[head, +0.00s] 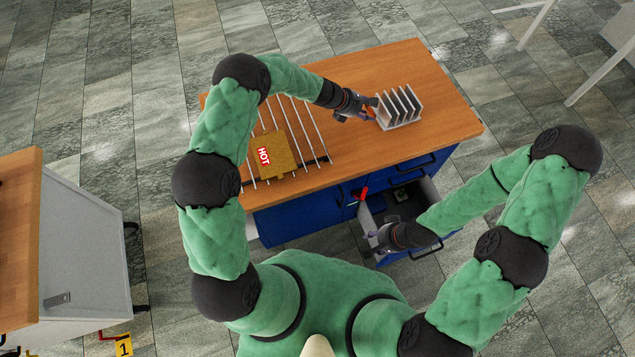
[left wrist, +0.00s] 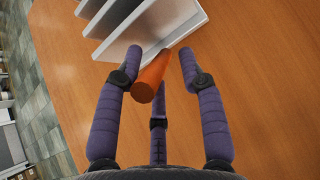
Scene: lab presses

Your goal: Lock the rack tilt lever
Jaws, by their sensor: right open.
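A light grey slotted rack (head: 401,108) with upright plates stands on the wooden tabletop, and part of it shows at the top of the left wrist view (left wrist: 125,38). An orange lever (left wrist: 149,80) sticks out from the rack's base toward my left wrist camera. My left gripper (head: 362,111) is at the rack's left side. In the left wrist view its purple fingers (left wrist: 157,62) are spread, with the lever between them, closer to the left finger; I cannot tell whether they touch. My right gripper (head: 378,237) is open and low, over the open drawer's left front part.
A wire rack (head: 312,140) with a yellow-brown block labelled HOT (head: 279,160) lies left on the tabletop. An open drawer (head: 424,192) juts from the blue cabinet, with a small dark item (head: 401,195) inside. The tabletop's right end is clear.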

